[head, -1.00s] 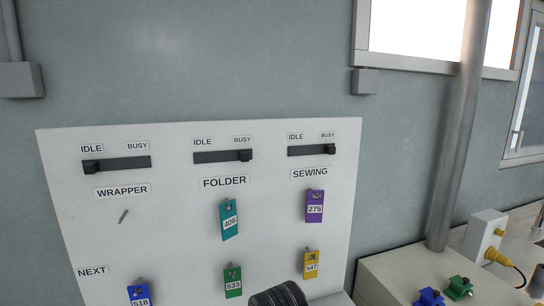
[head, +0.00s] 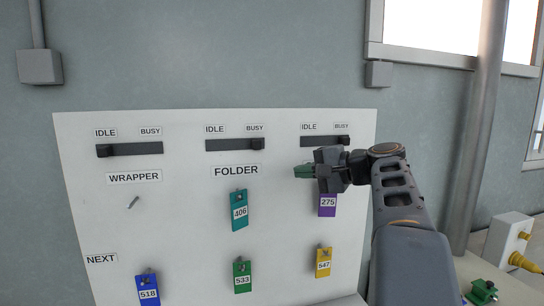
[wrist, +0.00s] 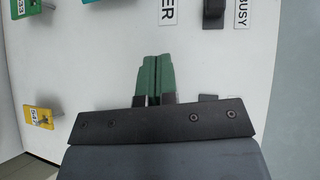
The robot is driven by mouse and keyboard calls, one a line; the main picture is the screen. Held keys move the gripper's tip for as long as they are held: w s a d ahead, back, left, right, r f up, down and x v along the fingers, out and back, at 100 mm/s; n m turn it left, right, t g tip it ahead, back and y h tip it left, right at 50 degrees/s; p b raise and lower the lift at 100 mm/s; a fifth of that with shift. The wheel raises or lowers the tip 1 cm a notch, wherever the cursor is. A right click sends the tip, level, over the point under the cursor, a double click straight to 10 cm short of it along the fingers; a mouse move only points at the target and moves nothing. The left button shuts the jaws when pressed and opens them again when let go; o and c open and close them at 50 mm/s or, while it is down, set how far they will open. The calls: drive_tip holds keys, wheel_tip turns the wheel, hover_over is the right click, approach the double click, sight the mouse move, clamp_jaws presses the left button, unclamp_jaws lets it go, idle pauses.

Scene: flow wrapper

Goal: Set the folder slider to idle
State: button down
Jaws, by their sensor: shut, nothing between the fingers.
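The folder slider is a dark slot (head: 228,145) on the white board, above the FOLDER label (head: 236,171). Its dark knob (head: 257,144) stands at the right end, under BUSY. In the wrist view the knob (wrist: 213,12) shows at the top edge, beside the BUSY label (wrist: 241,12). My gripper (head: 300,171) has green fingertips held together with nothing between them. It is right of and below the folder knob, apart from it, in front of the sewing column. The shut fingertips also show in the wrist view (wrist: 157,75).
The wrapper slider (head: 130,149) has its knob at IDLE; the sewing slider (head: 318,141) has its knob at BUSY. Numbered tags hang below: teal (head: 239,222), purple (head: 328,210), partly covered by my gripper, green (head: 242,284), yellow (head: 323,268) and blue (head: 147,291).

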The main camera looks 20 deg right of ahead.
sight(256, 145)
drive_tip(key=s+d+r+t+y, duration=0.1)
drive_tip(key=s+d+r+t, duration=0.1)
drive_tip(key=d+r, duration=0.3)
drive_tip(key=shift+w, duration=0.1)
drive_tip(key=p+x, duration=0.2)
drive_tip(key=x, duration=0.8)
drive_tip(key=shift+w+a+r, duration=0.1)
drive_tip(key=shift+a+r, duration=0.1)
drive_tip(key=shift+w+a+p, duration=0.1)
drive_tip(key=shift+a+p, duration=0.25)
drive_tip(key=shift+a, duration=0.75)
drive_tip(key=shift+w+a+f, duration=0.15)
drive_tip(key=shift+a, duration=0.6)
